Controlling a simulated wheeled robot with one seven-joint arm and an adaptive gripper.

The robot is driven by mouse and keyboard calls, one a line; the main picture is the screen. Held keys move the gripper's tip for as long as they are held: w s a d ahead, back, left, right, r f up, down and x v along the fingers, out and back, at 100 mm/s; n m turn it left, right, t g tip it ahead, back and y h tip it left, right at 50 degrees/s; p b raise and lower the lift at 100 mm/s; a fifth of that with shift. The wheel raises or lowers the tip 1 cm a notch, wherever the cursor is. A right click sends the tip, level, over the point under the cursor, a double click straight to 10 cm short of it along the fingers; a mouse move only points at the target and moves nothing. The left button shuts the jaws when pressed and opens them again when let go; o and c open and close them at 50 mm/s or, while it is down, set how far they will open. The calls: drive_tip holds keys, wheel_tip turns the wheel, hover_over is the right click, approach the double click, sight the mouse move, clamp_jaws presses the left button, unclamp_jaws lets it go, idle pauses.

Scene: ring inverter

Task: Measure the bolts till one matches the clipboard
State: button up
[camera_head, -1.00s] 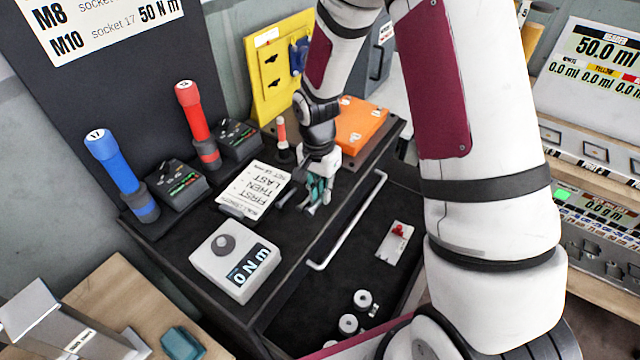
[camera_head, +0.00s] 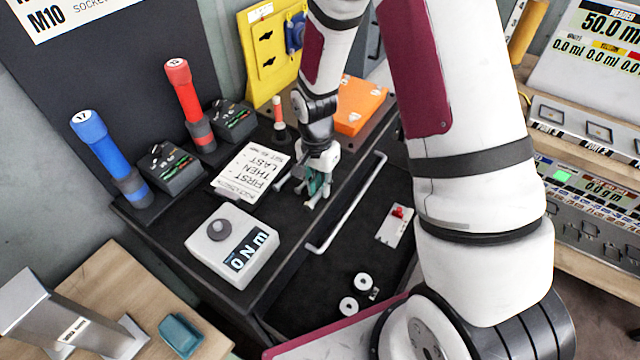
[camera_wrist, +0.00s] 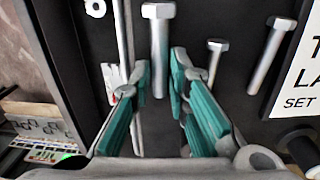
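My gripper (camera_head: 316,196) is over the black bench, pointing down near its front edge. In the wrist view its teal-padded fingers (camera_wrist: 160,84) are open and apart. A silver hex bolt (camera_wrist: 158,45) lies on the black surface, with its shank end in the gap between the fingertips; I cannot tell how far above it they are. A smaller bolt (camera_wrist: 216,62) and a longer, tilted bolt (camera_wrist: 270,57) lie to the right.
A white box with a knob (camera_head: 232,245) stands at the bench's front left. Blue (camera_head: 110,155) and red (camera_head: 187,100) drivers stand behind. A white drawer handle (camera_head: 347,205) runs beside my gripper. An open drawer holds white rollers (camera_head: 362,281) and a red-switched plate (camera_head: 394,227).

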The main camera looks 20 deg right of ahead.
drive_tip(key=shift+o, duration=1.2)
drive_tip(key=s+r+n+t, duration=0.1)
drive_tip(key=s+r+n, duration=0.15)
drive_tip(key=r, duration=1.05)
drive_tip(key=s+r+n+t, duration=0.15)
drive_tip(key=s+r, duration=0.25)
drive_tip(key=r, duration=0.9)
drive_tip(key=s+r+n+t, duration=0.3)
drive_tip(key=s+r+n, duration=0.3)
drive_tip(key=s, duration=0.7)
drive_tip(key=shift+s+r+n, duration=0.2)
drive_tip(key=shift+r+n, duration=0.2)
drive_tip(key=shift+r, duration=0.3)
